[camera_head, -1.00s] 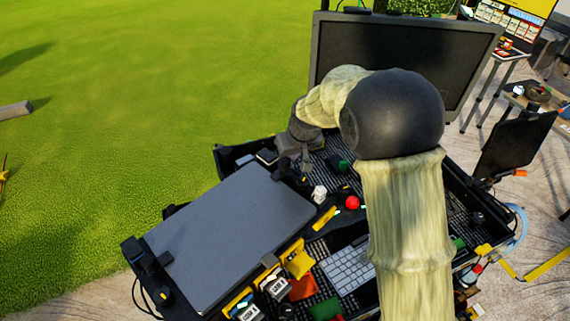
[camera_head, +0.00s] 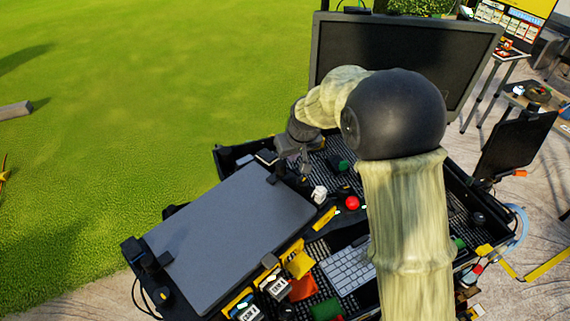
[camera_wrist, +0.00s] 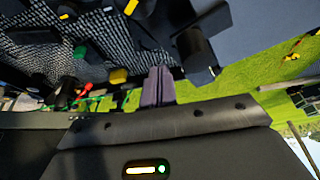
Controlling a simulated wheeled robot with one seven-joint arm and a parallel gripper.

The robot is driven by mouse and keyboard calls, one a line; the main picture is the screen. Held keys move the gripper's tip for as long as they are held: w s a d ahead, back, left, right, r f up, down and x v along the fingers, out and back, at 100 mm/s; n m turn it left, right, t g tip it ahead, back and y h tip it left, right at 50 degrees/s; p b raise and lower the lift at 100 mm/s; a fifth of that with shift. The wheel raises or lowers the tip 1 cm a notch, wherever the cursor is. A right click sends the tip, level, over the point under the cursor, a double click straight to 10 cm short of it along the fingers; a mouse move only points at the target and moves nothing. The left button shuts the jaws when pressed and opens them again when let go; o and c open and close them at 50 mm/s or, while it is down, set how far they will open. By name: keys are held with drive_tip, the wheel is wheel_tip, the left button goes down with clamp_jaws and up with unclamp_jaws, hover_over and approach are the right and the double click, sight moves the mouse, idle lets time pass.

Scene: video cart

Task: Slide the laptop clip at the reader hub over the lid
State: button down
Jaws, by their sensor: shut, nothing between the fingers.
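The closed laptop (camera_head: 230,235) lies flat with its grey lid up, on the left part of the cart. A black clip (camera_head: 272,179) sits at the lid's far corner, its dark end over the lid's edge; in the wrist view the clip (camera_wrist: 196,48) shows as a dark post and block beside the grey-blue lid (camera_wrist: 262,18). A second black clip (camera_head: 150,262) is at the lid's near-left edge. My gripper (camera_head: 303,163) is shut and empty, just right of the far clip; its fingers (camera_wrist: 158,88) look apart from the clip in the wrist view.
A small black box with a pale top (camera_head: 266,157), perhaps the reader hub, sits behind the clip. A white crumpled piece (camera_head: 319,194), a red ball (camera_head: 352,202) and a keyboard (camera_head: 348,268) lie to the right. A large monitor (camera_head: 400,65) stands behind.

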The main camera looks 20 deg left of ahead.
drive_tip(key=shift+w+d, duration=0.1)
drive_tip(key=shift+w, duration=0.1)
wheel_tip(320, 180, up, 7)
drive_tip(key=p, duration=0.5)
idle(0.7)
idle(0.5)
